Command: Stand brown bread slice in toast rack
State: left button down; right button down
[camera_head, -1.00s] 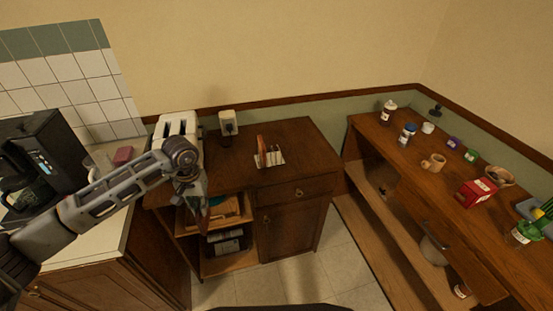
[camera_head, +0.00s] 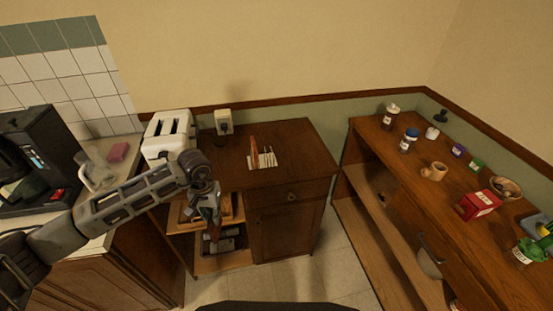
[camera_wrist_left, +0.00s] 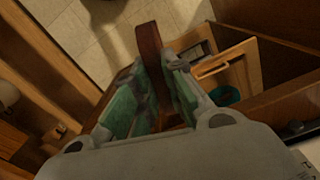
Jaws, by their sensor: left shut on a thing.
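My left gripper (camera_head: 212,214) is in front of the small wooden cabinet, near its open shelves. In the left wrist view the gripper (camera_wrist_left: 160,95) is shut on the brown bread slice (camera_wrist_left: 150,48), seen nearly edge-on as a thin dark brown slab between the greenish fingers. The slice is held clear of any surface. The pale toast rack (camera_head: 267,160) stands on the cabinet top, up and to the right of the gripper. Another orange-brown slice (camera_head: 253,146) stands upright at the rack's left end. My right gripper is out of view.
The cabinet top (camera_head: 300,150) is clear right of the rack. A shelf unit with jars and a red box (camera_head: 477,205) stands at right.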

aim_at(262, 157)
jog(key=i+l, duration=0.1)
jog(key=l, duration=0.25)
jog(key=i+l, duration=0.1)
jog(key=l, duration=0.65)
jog(key=i+l, duration=0.15)
jog(key=l, duration=0.2)
